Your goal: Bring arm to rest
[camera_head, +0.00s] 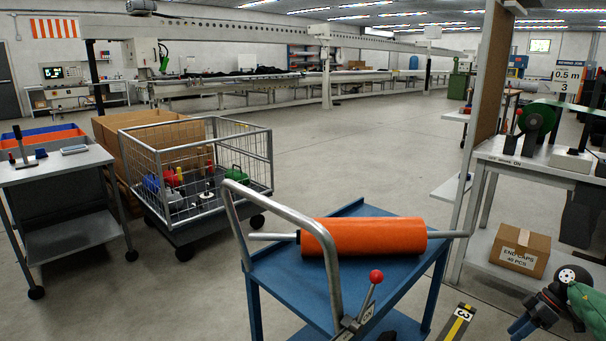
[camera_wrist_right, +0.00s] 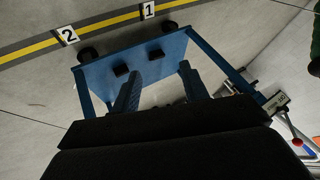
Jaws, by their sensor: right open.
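My right gripper (camera_head: 521,326) shows at the lower right of the head view, beside the blue cart and low in front of the right-hand bench. In the right wrist view its two dark blue fingers (camera_wrist_right: 160,78) stand apart, with nothing between them. My left gripper is in neither view. The blue cart (camera_head: 375,208) stands in front of me, and an orange roller (camera_head: 362,236) lies across its top. A red-knobbed lever (camera_head: 376,277) is at the cart's near side.
A wire cage trolley (camera_head: 265,160) and a grey table (camera_head: 20,174) stand at left. A bench (camera_head: 540,167) stands at right, with an end caps box (camera_head: 520,249) on its lower shelf. Yellow-black floor tape (camera_wrist_right: 105,28) carries number tags. Open floor lies beyond the cart.

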